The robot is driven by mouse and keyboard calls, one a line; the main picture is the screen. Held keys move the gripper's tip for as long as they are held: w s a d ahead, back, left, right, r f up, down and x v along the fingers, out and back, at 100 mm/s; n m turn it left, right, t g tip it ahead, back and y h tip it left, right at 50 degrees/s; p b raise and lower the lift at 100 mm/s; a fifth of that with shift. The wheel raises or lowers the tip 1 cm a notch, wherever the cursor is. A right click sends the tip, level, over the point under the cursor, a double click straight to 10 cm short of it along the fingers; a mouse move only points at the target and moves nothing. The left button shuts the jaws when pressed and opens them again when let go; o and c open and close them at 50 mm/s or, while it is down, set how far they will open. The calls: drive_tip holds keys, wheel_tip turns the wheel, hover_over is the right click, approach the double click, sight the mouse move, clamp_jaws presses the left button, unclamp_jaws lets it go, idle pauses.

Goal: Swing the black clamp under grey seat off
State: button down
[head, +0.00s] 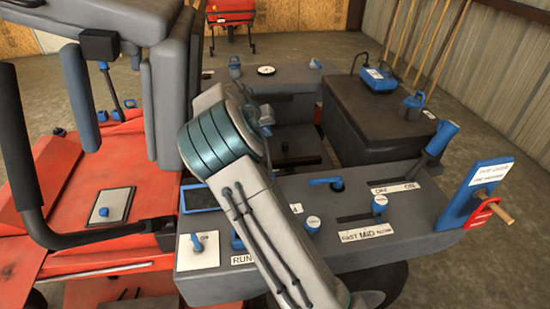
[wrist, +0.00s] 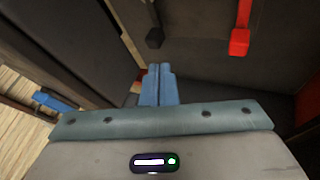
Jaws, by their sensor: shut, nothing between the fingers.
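In the wrist view, my gripper (wrist: 159,68) has its two blue fingers pressed together with nothing between them. A black-ended lever (wrist: 155,38), which looks like the black clamp, is just beyond and a little left of the fingertips, with a visible gap. A dark grey surface (wrist: 220,80) lies behind it. In the head view, the grey padded seat (head: 165,85) is at upper left. My arm runs across the middle and hides my gripper; the clamp cannot be made out there.
A similar red-ended lever (wrist: 239,40) is right of the black one. A dark panel (wrist: 65,50) is close on the left, with a blue piece (wrist: 50,100) below it. In the head view, a grey control console (head: 420,215) with blue levers lies right of my arm.

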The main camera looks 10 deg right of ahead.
sight(287, 155)
drive_tip(key=shift+w+a+f, duration=0.25)
drive_tip(key=shift+w+f, duration=0.05)
drive_tip(key=shift+f, duration=0.15)
drive_tip(key=shift+w+a+f, duration=0.25)
drive_tip(key=shift+f, duration=0.15)
drive_tip(key=b+x, duration=0.3)
drive_tip(key=x, duration=0.7)
drive_tip(key=shift+w+d, duration=0.1)
